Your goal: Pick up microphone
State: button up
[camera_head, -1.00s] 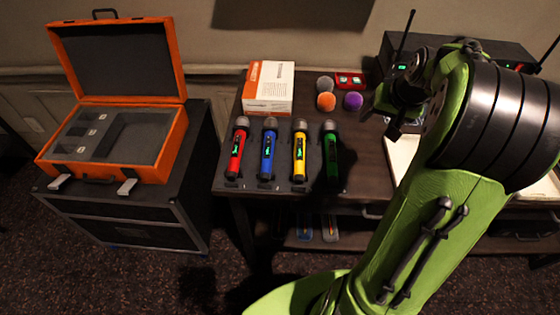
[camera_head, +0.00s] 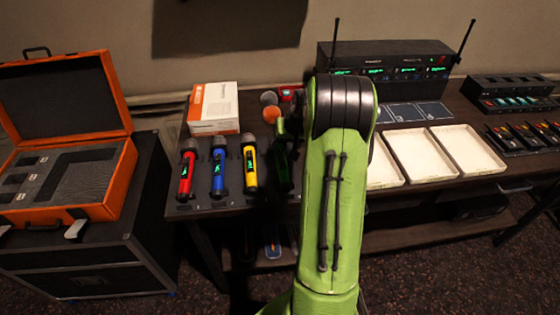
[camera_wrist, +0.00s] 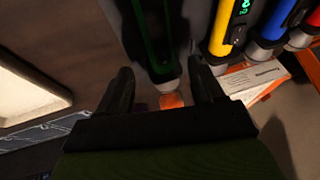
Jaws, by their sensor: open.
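Microphones in red (camera_head: 187,172), blue (camera_head: 218,172), yellow (camera_head: 250,168) and green (camera_head: 284,168) lie side by side on a dark holder at the desk's left end. The green one is in shadow beside my arm. In the wrist view my gripper (camera_wrist: 164,80) is open, with the head end of the green microphone (camera_wrist: 154,38) showing between its two fingers. I cannot tell whether the fingers touch it. The yellow microphone (camera_wrist: 222,28) and blue microphone (camera_wrist: 281,22) are just right of the fingers there. My arm hides most of the gripper in the head view.
A white and orange box (camera_head: 213,108) stands behind the microphones, with foam balls, one orange (camera_head: 271,116), beside it. An open orange case (camera_head: 70,190) is at left. White trays (camera_head: 466,150) and a receiver with antennas (camera_head: 390,68) are to the right.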

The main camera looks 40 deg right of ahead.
aim_at(282, 149)
jog(key=b+x, duration=0.1)
jog(key=x, duration=0.3)
jog(key=shift+a+f, duration=0.1)
jog(key=shift+f, duration=0.25)
jog(key=shift+w+f+b, duration=0.2)
jog(key=shift+f+b, duration=0.05)
jog(key=shift+b, duration=0.05)
jog(key=shift+r, duration=0.15)
jog(key=shift+c, duration=0.2)
grip_shut()
